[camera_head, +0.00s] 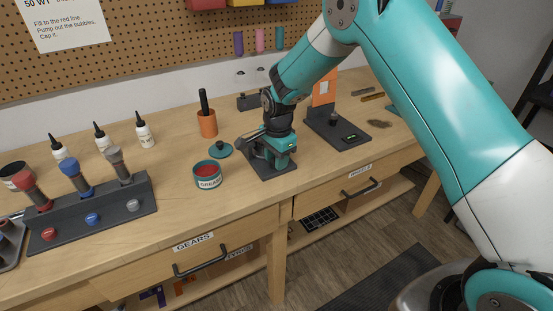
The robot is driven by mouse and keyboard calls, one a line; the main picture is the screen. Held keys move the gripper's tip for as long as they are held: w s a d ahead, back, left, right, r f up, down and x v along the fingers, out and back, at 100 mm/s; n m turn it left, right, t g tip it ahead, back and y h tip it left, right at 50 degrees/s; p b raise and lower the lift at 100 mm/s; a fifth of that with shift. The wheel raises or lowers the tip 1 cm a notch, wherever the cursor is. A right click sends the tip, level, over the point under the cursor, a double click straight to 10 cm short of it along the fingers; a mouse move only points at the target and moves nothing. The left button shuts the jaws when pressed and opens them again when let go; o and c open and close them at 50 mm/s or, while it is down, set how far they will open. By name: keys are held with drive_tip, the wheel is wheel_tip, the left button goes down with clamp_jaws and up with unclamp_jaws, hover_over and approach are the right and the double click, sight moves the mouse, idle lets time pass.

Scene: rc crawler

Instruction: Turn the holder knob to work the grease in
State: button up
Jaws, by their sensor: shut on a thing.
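My gripper (274,156) reaches down to the holder on the workbench and is shut at it. The holder's dark base plate (280,173) shows under and around my gripper. The knob itself is hidden by my gripper, so its turn angle cannot be seen. What sits in the holder is also mostly covered. An open grease tin (208,181) with red grease stands on the bench to the left of the holder. Its teal lid (220,150) lies on the bench just behind it.
A dark rack (95,215) with several coloured-capped tools stands at left, white bottles (145,133) behind it. An orange cup (207,124) holds a black-handled tool. A dark stand with an orange panel (325,91) is right of the holder. The front bench edge is clear.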

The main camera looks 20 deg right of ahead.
drive_tip(key=shift+a+m, duration=0.1)
drive_tip(key=shift+m, duration=1.6)
drive_tip(key=o, duration=0.7)
drive_tip(key=shift+c, duration=0.2)
drive_tip(key=shift+r, duration=0.15)
wheel_tip(320, 180, up, 17)
drive_tip(key=b, duration=0.2)
drive_tip(key=shift+s+b, duration=0.35)
drive_tip(key=shift+s, duration=0.1)
drive_tip(key=shift+r, duration=0.1)
